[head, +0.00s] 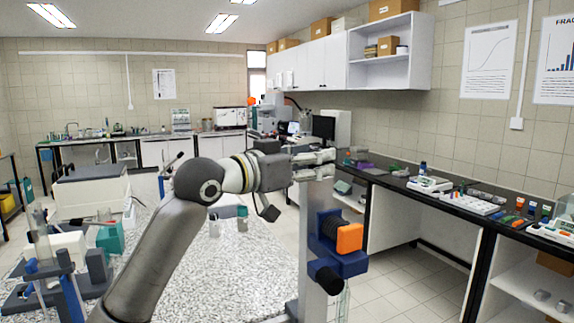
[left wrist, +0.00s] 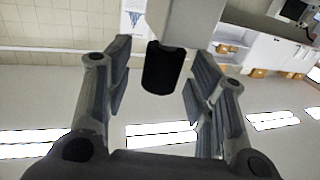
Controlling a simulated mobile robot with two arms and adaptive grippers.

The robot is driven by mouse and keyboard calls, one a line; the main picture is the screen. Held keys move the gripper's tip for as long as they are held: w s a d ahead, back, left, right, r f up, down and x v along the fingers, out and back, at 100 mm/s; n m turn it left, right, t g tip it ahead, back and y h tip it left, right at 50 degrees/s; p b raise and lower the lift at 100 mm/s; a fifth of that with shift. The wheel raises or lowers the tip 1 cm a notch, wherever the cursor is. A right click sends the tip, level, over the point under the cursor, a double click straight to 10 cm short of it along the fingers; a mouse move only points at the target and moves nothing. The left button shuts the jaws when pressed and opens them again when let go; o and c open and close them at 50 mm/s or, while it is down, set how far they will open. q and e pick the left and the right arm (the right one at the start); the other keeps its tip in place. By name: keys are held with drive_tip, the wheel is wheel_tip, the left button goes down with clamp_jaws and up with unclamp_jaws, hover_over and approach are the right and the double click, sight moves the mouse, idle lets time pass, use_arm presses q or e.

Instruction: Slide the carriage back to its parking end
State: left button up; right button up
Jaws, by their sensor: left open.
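A tall grey post (head: 314,225) stands upright right of the picture's middle in the head view. A blue carriage-like block (head: 347,262) with an orange part (head: 349,238) and dark round knobs sits on its right side, about mid-height. My left gripper (head: 331,163) is open at the top of the post. In the left wrist view, which looks upside down, a pale block (left wrist: 186,18) with a black rounded end (left wrist: 162,68) shows between the spread fingers (left wrist: 155,85). My right gripper is not in view.
A dark side counter (head: 450,202) with instruments runs along the right wall. Tiled floor (head: 400,285) is clear between them.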

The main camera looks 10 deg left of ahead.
use_arm(q)
drive_tip(key=v, duration=0.9)
drive_tip(key=shift+s+a, duration=0.2)
drive_tip(key=shift+s, duration=0.05)
